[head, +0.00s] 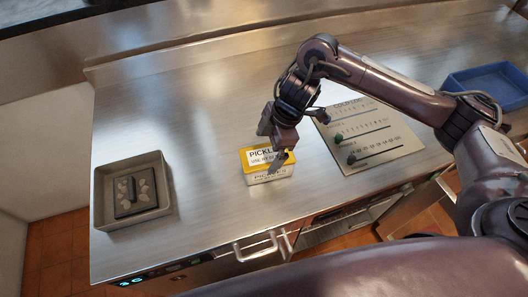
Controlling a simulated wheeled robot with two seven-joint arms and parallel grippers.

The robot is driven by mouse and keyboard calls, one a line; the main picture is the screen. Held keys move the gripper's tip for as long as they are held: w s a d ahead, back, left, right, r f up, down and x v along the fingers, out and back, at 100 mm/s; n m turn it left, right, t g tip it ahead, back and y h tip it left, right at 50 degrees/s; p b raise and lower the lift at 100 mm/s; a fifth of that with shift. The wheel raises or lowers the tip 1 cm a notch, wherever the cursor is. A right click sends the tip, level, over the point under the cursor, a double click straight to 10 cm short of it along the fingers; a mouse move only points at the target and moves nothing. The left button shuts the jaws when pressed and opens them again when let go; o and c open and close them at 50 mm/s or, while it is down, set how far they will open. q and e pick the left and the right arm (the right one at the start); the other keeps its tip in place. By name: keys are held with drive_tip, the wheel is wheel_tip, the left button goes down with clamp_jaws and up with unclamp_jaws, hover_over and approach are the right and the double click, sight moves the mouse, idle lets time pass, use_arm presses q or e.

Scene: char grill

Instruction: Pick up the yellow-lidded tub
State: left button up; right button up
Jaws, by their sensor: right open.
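The yellow-lidded tub (255,166) stands on the steel counter near its front edge, in the middle of the head view. Its yellow lid carries a white label reading "PICKL…", partly hidden by my gripper. My right gripper (276,165) points down at the tub's right part, with its fingers over and in front of the lid. The gripper is open. I cannot tell whether a finger touches the tub. My left gripper is not in view.
A grey tray (103,208) with a dark block stands at the left end. A "COLD LOG" board (372,150) with sliders lies right of the tub. A blue bin (460,85) sits at the far right. The counter (185,115) behind and left of the tub is clear.

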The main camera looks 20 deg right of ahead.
sight(268, 154)
drive_tip(key=shift+d, duration=0.5)
drive_tip(key=shift+s+f, duration=0.1)
drive_tip(key=shift+f, duration=0.15)
drive_tip(key=x, duration=0.3)
drive_tip(key=p+x, duration=0.1)
drive_tip(key=x, duration=0.2)
drive_tip(key=shift+d+f+p, duration=0.1)
drive_tip(key=shift+d+p, duration=0.15)
drive_tip(key=shift+p, duration=0.05)
drive_tip(key=shift+a+f, duration=0.1)
drive_tip(key=shift+f, duration=0.25)
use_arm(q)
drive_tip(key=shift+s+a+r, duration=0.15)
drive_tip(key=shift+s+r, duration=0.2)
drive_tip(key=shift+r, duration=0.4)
use_arm(e)
drive_tip(key=shift+r, duration=0.1)
drive_tip(key=c, duration=1.5)
